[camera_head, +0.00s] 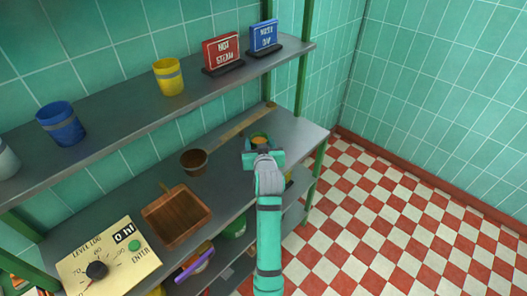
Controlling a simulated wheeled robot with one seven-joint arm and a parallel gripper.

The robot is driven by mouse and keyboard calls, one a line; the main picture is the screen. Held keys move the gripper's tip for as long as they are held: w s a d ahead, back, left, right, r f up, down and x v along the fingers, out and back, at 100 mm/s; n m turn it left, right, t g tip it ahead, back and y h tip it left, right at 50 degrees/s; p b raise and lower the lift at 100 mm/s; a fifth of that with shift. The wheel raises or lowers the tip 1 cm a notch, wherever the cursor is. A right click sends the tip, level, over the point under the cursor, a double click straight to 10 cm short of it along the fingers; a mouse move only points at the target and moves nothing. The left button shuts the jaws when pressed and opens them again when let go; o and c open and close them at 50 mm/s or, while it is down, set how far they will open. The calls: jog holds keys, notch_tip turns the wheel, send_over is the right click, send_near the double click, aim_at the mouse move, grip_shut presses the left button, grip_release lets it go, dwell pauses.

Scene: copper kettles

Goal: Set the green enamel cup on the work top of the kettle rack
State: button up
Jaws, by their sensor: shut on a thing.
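The green enamel cup (259,137) shows just past my gripper, with its mouth up and something orange inside. My gripper (261,147) is shut on it; the palm and fingers hide its lower part. The cup is over the right part of the grey work top (292,133), the middle level of the kettle rack. I cannot tell whether its base touches the surface. My arm reaches in from the front.
On the work top are a long wooden stick (240,126), a small brown pot (194,161), a wooden box (176,216) and a dial panel (108,262). The upper shelf (120,112) carries cups and two signs (222,53). Bare surface lies right of the cup.

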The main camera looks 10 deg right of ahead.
jog(key=shift+w+d+f, duration=0.25)
jog(key=shift+d+f, duration=0.6)
jog(key=shift+f, duration=1.85)
jog(key=shift+f, duration=0.1)
jog(key=o, duration=1.2)
jog(key=v, duration=1.2)
jog(key=shift+d, duration=0.1)
